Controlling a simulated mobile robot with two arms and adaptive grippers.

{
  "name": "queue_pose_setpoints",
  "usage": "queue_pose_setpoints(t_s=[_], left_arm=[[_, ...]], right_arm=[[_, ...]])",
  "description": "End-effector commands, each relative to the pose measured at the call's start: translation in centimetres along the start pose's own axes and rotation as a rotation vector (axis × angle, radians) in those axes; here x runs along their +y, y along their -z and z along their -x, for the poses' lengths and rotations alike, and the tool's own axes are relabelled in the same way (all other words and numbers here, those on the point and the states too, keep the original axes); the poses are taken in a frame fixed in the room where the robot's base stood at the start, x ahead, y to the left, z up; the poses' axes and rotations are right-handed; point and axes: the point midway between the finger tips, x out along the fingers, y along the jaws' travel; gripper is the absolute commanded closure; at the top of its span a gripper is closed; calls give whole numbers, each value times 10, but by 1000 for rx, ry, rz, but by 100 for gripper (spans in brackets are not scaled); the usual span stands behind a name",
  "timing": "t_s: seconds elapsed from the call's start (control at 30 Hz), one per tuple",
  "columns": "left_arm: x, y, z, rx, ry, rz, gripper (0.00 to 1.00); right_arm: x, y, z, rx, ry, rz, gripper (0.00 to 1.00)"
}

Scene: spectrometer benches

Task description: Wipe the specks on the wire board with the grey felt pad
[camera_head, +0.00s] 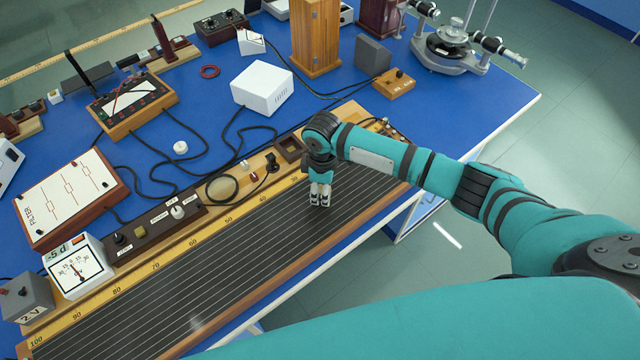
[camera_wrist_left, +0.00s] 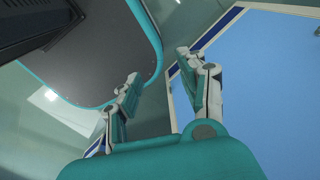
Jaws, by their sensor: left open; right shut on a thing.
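The wire board (camera_head: 215,260) is a long dark board with parallel wires and a yellow numbered scale along its far edge. My right gripper (camera_head: 320,200) points down over the board's right part, fingertips close to the wires. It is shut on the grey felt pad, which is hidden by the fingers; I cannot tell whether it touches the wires. I cannot make out distinct specks; a pale blurred spot shows near the board's lower end. My left gripper (camera_wrist_left: 159,70) is open and empty in the left wrist view, away from the board.
Behind the board stand a meter (camera_head: 76,266), a knob strip (camera_head: 160,224), a magnifier ring (camera_head: 221,189) and a white box (camera_head: 262,88). Black cables cross the blue bench (camera_head: 200,110). A spectrometer (camera_head: 452,45) stands at the back right. The board left of my right gripper is clear.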

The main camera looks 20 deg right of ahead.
Motion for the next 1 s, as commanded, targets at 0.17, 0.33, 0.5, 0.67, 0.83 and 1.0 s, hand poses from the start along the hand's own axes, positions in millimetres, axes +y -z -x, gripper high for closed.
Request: queue_pose_setpoints(t_s=[0.17,0.33,0.5,0.67,0.83,1.0], left_arm=[[2,-5,22,-9,-2,0,58],[-4,17,37,21,5,-1,58],[-9,36,53,50,10,-2,58],[-9,31,67,40,10,-1,58],[-7,18,77,20,7,-1,58],[-6,13,77,12,6,-1,58]], right_arm=[[2,-2,32,0,-2,-3,92],[3,-2,46,1,-2,-6,92],[4,-4,60,1,-3,-9,92],[6,-4,73,1,-3,-11,92],[6,-5,83,1,-3,-13,92],[7,-6,82,1,-3,-13,92]])
